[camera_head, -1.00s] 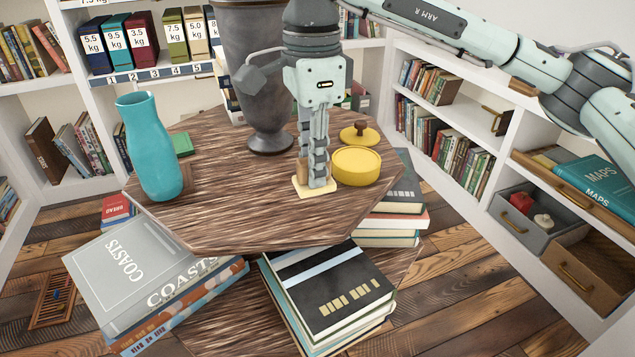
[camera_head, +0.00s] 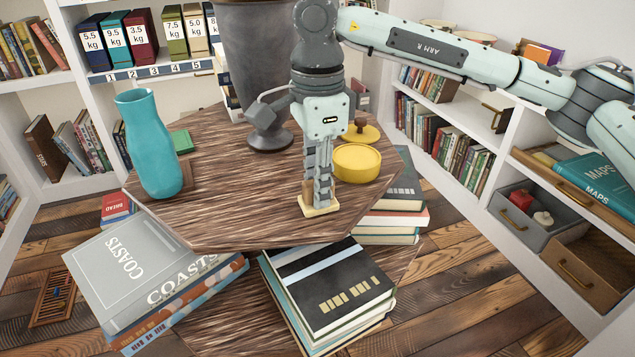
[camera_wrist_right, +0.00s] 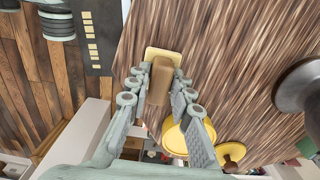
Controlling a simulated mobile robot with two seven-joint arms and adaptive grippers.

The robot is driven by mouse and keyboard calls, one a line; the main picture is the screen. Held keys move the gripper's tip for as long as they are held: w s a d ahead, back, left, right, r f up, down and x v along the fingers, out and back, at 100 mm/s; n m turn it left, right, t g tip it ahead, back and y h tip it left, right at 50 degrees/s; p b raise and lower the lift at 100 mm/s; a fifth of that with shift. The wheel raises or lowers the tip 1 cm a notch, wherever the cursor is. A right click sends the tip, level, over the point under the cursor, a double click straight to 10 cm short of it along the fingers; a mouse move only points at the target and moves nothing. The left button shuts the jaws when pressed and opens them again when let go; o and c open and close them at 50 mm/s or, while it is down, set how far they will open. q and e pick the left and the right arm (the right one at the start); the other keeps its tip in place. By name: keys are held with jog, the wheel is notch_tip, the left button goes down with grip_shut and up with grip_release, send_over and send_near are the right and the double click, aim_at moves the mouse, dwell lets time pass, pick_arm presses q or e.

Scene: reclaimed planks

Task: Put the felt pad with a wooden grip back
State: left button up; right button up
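The felt pad (camera_head: 319,208) is a pale yellow rectangle with a brown wooden grip (camera_wrist_right: 161,80). It is at the front part of the wooden table top (camera_head: 235,215); I cannot tell whether it touches the wood. My right gripper (camera_head: 319,192) points down over the pad, its fingers closed on both sides of the grip. The right wrist view also shows the pad (camera_wrist_right: 163,53) beyond the fingertips. My left gripper is not in view.
A yellow round tin (camera_head: 357,164) and its knobbed lid (camera_head: 361,134) are just behind the pad. A teal vase (camera_head: 148,145) stands left and a large grey urn (camera_head: 262,75) behind. Books (camera_head: 335,285) lie below the front edge. A grey drawer (camera_head: 530,215) is open at right.

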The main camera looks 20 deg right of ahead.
jog(key=shift+o, duration=1.4)
notch_tip(320, 180, up, 12)
jog(key=shift+r, duration=0.15)
